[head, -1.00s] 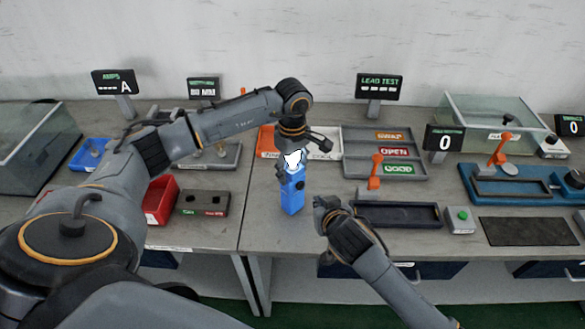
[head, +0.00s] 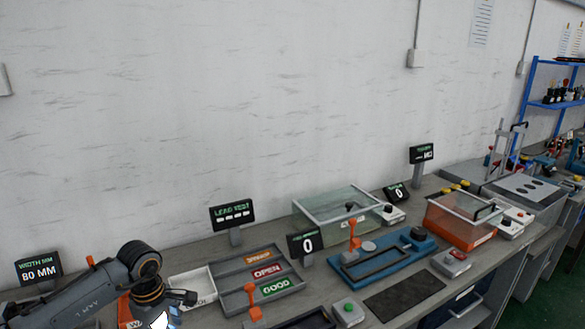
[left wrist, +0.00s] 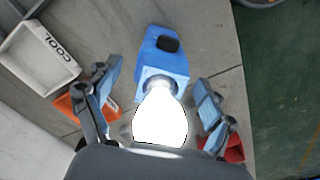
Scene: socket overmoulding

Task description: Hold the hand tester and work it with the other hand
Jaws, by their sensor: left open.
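The hand tester (left wrist: 163,58) is a blue block with a black button and a glowing white bulb (left wrist: 160,118) at its near end. It shows in the left wrist view, over the grey bench top. My left gripper (left wrist: 157,80) is open, with one finger on each side of the tester and its bulb; both fingers look apart from the blue body. In the head view my left arm reaches in at the bottom left, and its gripper is mostly cut off by the lower edge. The white bulb (head: 160,320) just shows there. My right gripper is out of both views.
A blue fixture (head: 392,262), a dark mat (head: 405,299), a green-button box (head: 348,312) and clear boxes stand farther right. A white COOL tray (left wrist: 38,62) lies beside the tester.

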